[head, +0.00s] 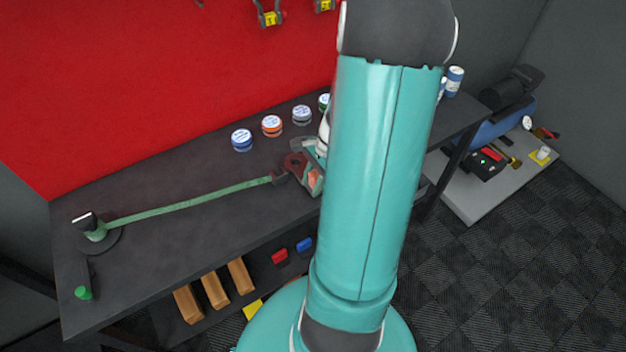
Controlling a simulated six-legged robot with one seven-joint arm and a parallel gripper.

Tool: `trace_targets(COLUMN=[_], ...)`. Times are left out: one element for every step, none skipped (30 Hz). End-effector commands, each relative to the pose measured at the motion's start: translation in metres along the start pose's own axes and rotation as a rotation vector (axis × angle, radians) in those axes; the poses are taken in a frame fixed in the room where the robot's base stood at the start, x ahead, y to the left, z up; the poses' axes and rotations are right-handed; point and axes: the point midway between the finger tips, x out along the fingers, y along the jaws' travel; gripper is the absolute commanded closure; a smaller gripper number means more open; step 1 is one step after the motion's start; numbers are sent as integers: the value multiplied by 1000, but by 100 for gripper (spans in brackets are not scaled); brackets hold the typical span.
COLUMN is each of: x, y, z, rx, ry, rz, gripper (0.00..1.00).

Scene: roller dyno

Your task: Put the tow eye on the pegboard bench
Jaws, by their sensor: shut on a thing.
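The pegboard bench (170,213) is a long dark worktop in front of a red wall panel. A dark red ring-shaped piece, which looks like the tow eye (294,162), shows just left of my arm over the bench. My gripper (313,172) is shut on it and is partly hidden behind my teal arm. I cannot tell whether the tow eye touches the worktop.
Several small tins (271,126) stand along the back. A lower shelf holds wooden blocks (214,290). The worktop's left part has free room.

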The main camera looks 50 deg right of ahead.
Motion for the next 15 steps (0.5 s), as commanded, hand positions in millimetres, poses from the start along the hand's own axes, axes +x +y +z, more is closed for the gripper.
trace_targets(x=[1,2,3,3,3,3,3,3,2,2,2,2,2,2,2], y=[0,0,0,0,0,0,0,0,0,0,0,0,0,0,0], z=[0,-1,-1,-1,-1,-1,-1,-1,-1,-1,-1,-1,-1,-1,-1], rx=[0,-1,-1,-1,-1,-1,-1,0,0,0,0,0,0,0,0], ry=[0,0,0,0,0,0,0,0,0,0,0,0,0,0,0], rz=[0,0,0,0,0,0,0,0,0,0,0,0,0,0,0], gripper=[100,100,100,62,56,48,46,46,46,46,46,46,46,46,46])
